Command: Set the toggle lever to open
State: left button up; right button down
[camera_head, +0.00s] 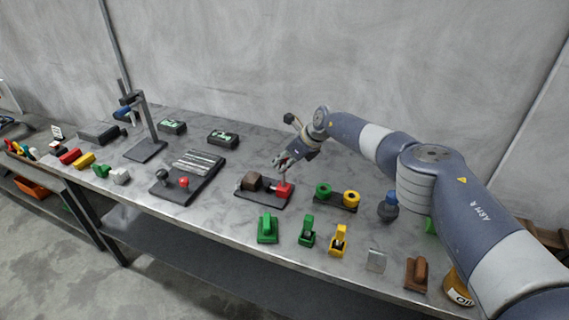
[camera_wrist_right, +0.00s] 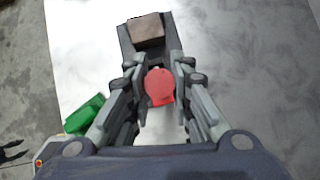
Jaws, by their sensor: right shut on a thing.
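A dark base plate (camera_head: 252,194) lies on the grey table and carries a brown block (camera_head: 251,181) and a red piece (camera_head: 285,191) at its right end. I take the red piece as part of the toggle lever. My right gripper (camera_head: 281,163) reaches down over it from the right. In the right wrist view, the red toggle lever (camera_wrist_right: 160,86) shows between the two fingers of my right gripper (camera_wrist_right: 160,75), which is shut on it. The brown block (camera_wrist_right: 147,30) is beyond the fingertips there. The lever's exact tilt is hard to tell. My left gripper is out of view.
Green and yellow rolls (camera_head: 337,194) stand right of the base plate. Green (camera_head: 268,228) and yellow (camera_head: 339,240) pieces line the front edge. A panel with red and dark knobs (camera_head: 188,175) lies to the left. A stand (camera_head: 146,149) rises further left. Bare tabletop lies behind the plate.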

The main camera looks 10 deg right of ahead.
jog(key=shift+r, duration=0.1)
jog(key=c, duration=1.8)
grip_release()
jog(key=o, duration=0.4)
jog(key=shift+w, duration=0.1)
jog(key=shift+s+d+r, duration=0.25)
jog(key=shift+r, duration=0.25)
jog(key=v, duration=1)
jog(key=shift+s+d+r, duration=0.1)
jog(key=shift+s+r, duration=0.05)
jog(key=shift+r, duration=0.05)
